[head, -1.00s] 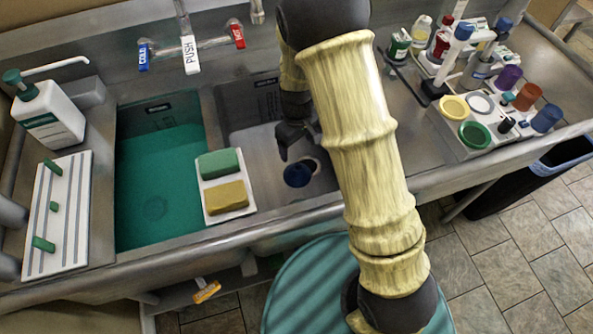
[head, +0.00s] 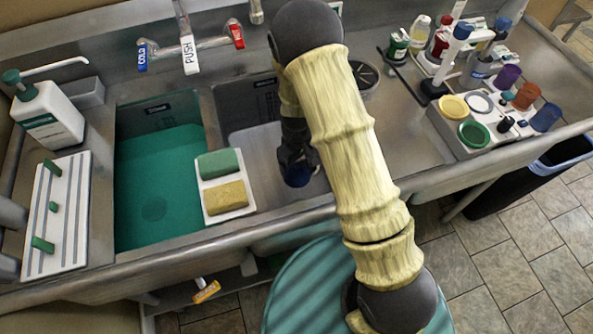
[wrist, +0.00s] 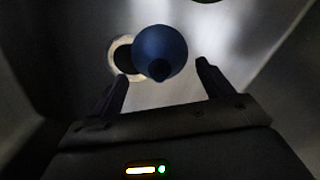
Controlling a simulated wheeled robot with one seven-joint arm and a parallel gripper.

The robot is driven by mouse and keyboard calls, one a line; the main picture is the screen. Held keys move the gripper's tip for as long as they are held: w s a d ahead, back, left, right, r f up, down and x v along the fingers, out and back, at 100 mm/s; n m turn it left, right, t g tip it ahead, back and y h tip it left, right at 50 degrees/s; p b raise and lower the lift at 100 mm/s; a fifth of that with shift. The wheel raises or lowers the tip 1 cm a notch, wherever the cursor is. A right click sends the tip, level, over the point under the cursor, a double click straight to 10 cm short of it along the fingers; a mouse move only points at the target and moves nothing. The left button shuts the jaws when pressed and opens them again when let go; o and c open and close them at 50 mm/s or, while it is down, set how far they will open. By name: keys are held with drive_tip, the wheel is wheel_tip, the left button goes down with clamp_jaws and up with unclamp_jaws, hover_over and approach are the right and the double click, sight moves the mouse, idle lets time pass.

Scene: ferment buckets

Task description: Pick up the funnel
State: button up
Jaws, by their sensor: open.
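The blue funnel (head: 297,174) is in the right, empty sink basin, partly covered by my gripper in the head view. In the wrist view the funnel (wrist: 160,52) shows as a dark blue round cone with a darker tip, beside and partly over the drain ring (wrist: 121,55). My gripper (wrist: 163,78) is open, its two fingers apart to the left and right. The funnel lies between and a little beyond the fingertips, and I see no finger touching it. In the head view the fingers (head: 297,160) are hard to make out against the funnel.
The left basin holds green water (head: 160,190). A white tray with a green and a yellow sponge (head: 226,197) sits on the divider. A rack of coloured cups (head: 455,135) stands right on the counter. The basin walls are close around my gripper.

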sight(297, 164)
wheel_tip(297, 164, down, 3)
drive_tip(key=shift+f, duration=0.15)
idle(0.4)
drive_tip(key=c, duration=1.2)
